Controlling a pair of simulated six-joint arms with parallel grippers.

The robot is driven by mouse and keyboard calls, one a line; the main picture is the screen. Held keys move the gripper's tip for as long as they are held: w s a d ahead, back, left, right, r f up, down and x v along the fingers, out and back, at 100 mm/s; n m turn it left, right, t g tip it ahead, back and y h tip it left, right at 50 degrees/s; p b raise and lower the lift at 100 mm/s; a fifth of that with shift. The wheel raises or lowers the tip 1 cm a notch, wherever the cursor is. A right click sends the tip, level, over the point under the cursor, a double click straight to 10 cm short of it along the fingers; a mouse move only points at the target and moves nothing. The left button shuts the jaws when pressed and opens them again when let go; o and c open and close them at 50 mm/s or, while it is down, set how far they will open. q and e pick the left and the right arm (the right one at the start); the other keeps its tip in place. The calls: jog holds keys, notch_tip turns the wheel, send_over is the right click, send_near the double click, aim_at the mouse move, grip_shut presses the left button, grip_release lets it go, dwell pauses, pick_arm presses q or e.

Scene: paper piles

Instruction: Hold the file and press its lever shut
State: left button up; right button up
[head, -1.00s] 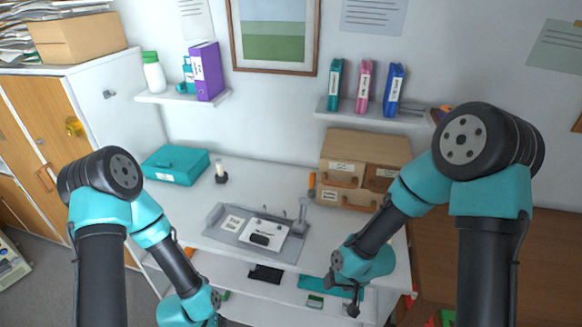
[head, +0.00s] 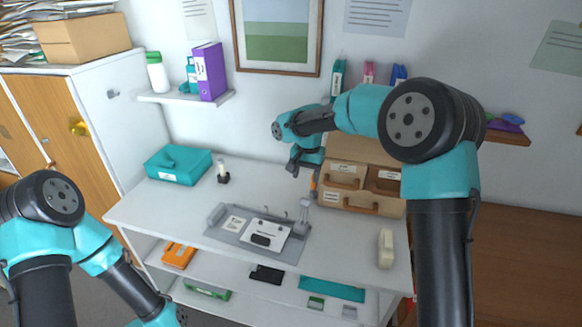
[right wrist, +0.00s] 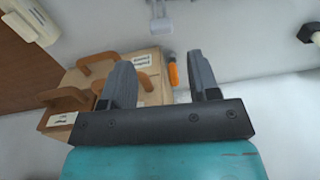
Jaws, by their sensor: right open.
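The grey file (head: 215,232) lies open and flat on the white desk, with white sheets on it. Its upright lever (head: 305,210) stands at the file's right end; a light grey part, apparently this lever (right wrist: 160,22), shows at the top of the right wrist view. My right gripper (head: 293,163) is in the air above the back of the desk, behind the file and left of the wooden drawer box. In the right wrist view its fingers (right wrist: 160,68) are apart with nothing between them. My left arm is low at the left; its gripper is out of the picture.
The wooden drawer box (head: 342,192) stands at the back right, with an orange object (head: 314,183) beside it. An off-white device (head: 386,248) stands at the front right. A teal box (head: 180,165) and small dark stand (head: 223,177) are at the left. Shelves hang above.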

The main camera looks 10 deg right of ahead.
aim_at(304, 207)
jog(key=shift+w+r+m, duration=0.15)
jog(key=shift+w+r, duration=0.05)
jog(key=shift+r, duration=0.3)
jog(key=shift+w+r+m, duration=0.15)
jog(key=shift+r, duration=0.3)
notch_tip(304, 207, down, 18)
jog(key=shift+r, duration=0.25)
jog(key=c, duration=0.9)
jog(key=o, duration=0.9)
